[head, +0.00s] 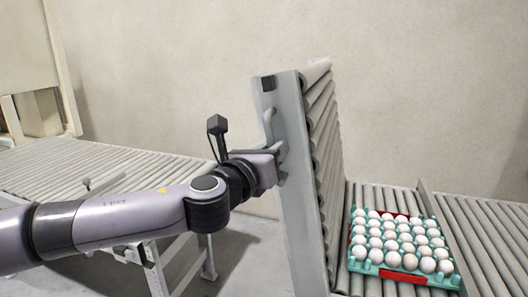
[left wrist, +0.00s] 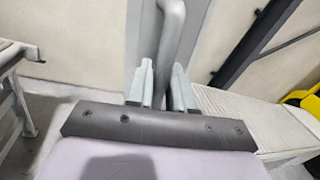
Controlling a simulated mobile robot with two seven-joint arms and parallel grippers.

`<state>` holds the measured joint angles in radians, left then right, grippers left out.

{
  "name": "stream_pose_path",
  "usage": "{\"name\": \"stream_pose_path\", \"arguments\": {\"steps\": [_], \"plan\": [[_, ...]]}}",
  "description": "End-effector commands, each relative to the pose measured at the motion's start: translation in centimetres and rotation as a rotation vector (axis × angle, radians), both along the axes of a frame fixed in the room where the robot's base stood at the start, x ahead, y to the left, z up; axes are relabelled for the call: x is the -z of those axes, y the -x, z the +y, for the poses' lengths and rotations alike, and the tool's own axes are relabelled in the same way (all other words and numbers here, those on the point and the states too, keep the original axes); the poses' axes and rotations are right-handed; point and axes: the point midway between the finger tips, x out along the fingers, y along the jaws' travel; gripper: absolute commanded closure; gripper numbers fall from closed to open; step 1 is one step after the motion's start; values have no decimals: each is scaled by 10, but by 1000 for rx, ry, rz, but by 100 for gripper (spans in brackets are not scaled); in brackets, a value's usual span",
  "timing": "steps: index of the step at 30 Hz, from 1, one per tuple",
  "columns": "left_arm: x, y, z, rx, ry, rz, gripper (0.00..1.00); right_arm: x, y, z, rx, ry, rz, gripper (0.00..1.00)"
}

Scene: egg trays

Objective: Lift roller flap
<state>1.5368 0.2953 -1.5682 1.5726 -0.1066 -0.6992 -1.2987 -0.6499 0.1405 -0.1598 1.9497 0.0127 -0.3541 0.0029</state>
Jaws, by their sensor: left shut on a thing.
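The roller flap (head: 293,150) stands raised, close to upright, at the near end of the right conveyor in the head view. Its rollers face right and its grey side frame faces me. A grey bar handle (head: 269,125) sits on its side frame. My left gripper (head: 279,163) is shut on the handle. In the left wrist view the handle (left wrist: 172,40) rises between the two fingers of the gripper (left wrist: 164,85). The exact contact is partly hidden by the fingers. My right gripper is not in view.
A teal egg tray (head: 392,273) full of white eggs rests on the right roller conveyor (head: 485,235), beside the flap. Another roller conveyor (head: 110,165) stands at the left, with a gap of open floor (head: 245,250) between it and the flap.

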Motion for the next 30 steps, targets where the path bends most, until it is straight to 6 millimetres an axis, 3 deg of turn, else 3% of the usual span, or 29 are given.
{"name": "stream_pose_path", "arguments": {"steps": [10, 11, 12, 24, 30], "plan": [[5, -4, 5, -16, -2, 10, 100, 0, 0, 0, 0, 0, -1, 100], [5, -4, 5, -16, -2, 10, 69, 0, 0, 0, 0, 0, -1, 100], [5, -4, 5, -16, -2, 10, 62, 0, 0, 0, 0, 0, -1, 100], [3, -4, 7, -19, -1, 7, 62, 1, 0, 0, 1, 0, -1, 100], [4, 9, 14, -17, -1, 5, 62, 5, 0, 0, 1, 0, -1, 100]]}}
